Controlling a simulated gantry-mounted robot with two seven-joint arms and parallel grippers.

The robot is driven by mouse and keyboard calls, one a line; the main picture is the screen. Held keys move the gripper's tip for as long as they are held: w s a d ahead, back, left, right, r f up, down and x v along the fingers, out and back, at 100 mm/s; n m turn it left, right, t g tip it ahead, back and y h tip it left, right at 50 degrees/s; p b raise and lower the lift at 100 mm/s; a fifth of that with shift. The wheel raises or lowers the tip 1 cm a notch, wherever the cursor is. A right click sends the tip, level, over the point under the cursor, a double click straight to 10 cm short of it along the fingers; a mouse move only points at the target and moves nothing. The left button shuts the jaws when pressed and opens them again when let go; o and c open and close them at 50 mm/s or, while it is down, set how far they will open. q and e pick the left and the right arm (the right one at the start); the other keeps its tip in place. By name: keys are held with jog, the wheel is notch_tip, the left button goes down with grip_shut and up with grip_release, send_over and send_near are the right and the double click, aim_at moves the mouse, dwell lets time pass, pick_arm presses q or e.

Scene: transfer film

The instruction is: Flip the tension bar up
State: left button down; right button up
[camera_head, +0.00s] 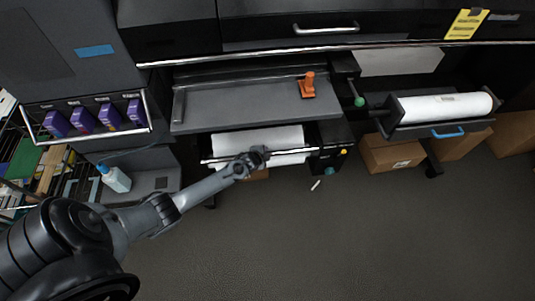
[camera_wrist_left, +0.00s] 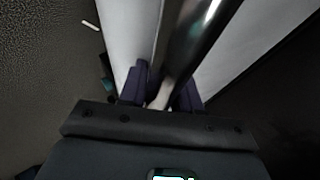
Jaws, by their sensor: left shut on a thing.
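The tension bar (camera_head: 296,151) is a thin, shiny rod across the front of the white media roll (camera_head: 275,139) in the lower middle of the printer. My left gripper (camera_head: 259,155) reaches it from the lower left and is shut on the bar near its middle. In the left wrist view, the bar (camera_wrist_left: 197,35) runs as a shiny metal tube between the dark fingers of my left gripper (camera_wrist_left: 163,93), with white media behind it. The fingers hide a short part of the bar. My right gripper is in neither view.
An orange-handled tool (camera_head: 308,86) lies on the grey panel above. A second white roll (camera_head: 443,107) with a blue handle (camera_head: 447,134) is at right. A spray bottle (camera_head: 116,179) stands at left, beside my arm. Cardboard boxes (camera_head: 392,156) sit below right. The front floor is open.

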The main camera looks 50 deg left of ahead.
pick_arm(q)
jog(key=shift+w+r, duration=0.1)
jog(key=shift+r, duration=0.15)
jog(key=c, duration=0.9)
grip_release()
jog(key=shift+a, duration=0.1)
jog(key=shift+s+r+p, duration=0.3)
jog(key=shift+s+p, duration=0.05)
jog(key=shift+p, duration=0.05)
jog(key=p+v, duration=0.4)
jog(key=v, duration=0.6)
jog(key=shift+s+f, duration=0.1)
